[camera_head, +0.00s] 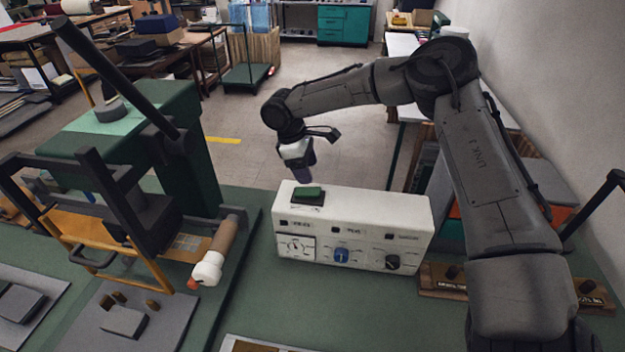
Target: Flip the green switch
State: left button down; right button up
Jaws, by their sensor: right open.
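The green switch (308,194) is a flat green rocker in a dark frame on the top face of a white control box (411,212), near its left end. The box's front has a dial gauge, a blue knob (341,256) and a black knob (392,262). My right gripper (304,176) hangs above and just behind the switch, pointing down. Its fingertips are small and partly blurred in this view, and I cannot tell whether they touch the box. It holds nothing that I can see. My left gripper is not in view.
A green press machine (165,150) with black bars and a wooden-handled roller (215,250) stands left of the box. A wooden rack (440,282) lies to the right, below my right arm. Green tabletop (300,310) is clear in front of the box.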

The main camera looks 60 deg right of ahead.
jog(key=v, duration=0.6)
jog(key=shift+r+p, duration=0.3)
jog(key=shift+r, duration=0.05)
dwell(0.3)
